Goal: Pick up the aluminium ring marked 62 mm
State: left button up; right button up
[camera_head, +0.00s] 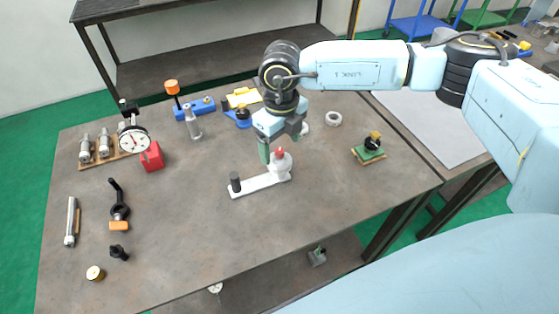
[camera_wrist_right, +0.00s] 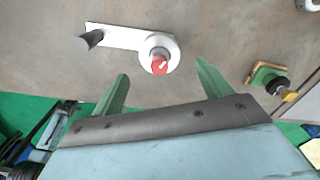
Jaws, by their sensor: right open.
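A pale silver ring (camera_head: 333,118) lies flat on the grey-brown workbench, right of my right gripper in the head view. A second pale round piece (camera_head: 304,129) shows partly behind that gripper; its shape is mostly hidden. No 62 mm marking is legible on either. My right gripper (camera_head: 281,144) points down with its green fingers apart and empty, over or close to the red-topped hub of a white indexing fixture (camera_head: 262,183). In the right wrist view my fingers (camera_wrist_right: 162,84) are spread below the hub (camera_wrist_right: 158,49). My left gripper is not in view.
A black post (camera_head: 235,182) stands on the fixture's other end. A green block with a black-and-yellow knob (camera_head: 369,151) lies to the right. A dial gauge (camera_head: 133,139), red block (camera_head: 152,157) and blue fixture (camera_head: 195,108) stand left. The bench's front middle is clear.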

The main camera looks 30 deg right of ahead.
aim_at(278, 150)
jog(key=f, duration=0.2)
jog(key=w+f, duration=0.1)
jog(key=f, duration=0.1)
jog(key=shift+a+f, duration=0.15)
jog(key=shift+f, duration=0.1)
jog(key=shift+s+f, duration=0.1)
jog(key=shift+f, duration=0.1)
jog(key=shift+c, duration=0.6)
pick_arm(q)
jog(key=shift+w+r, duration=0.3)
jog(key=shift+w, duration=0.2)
pick_arm(e)
jog(key=c, duration=1)
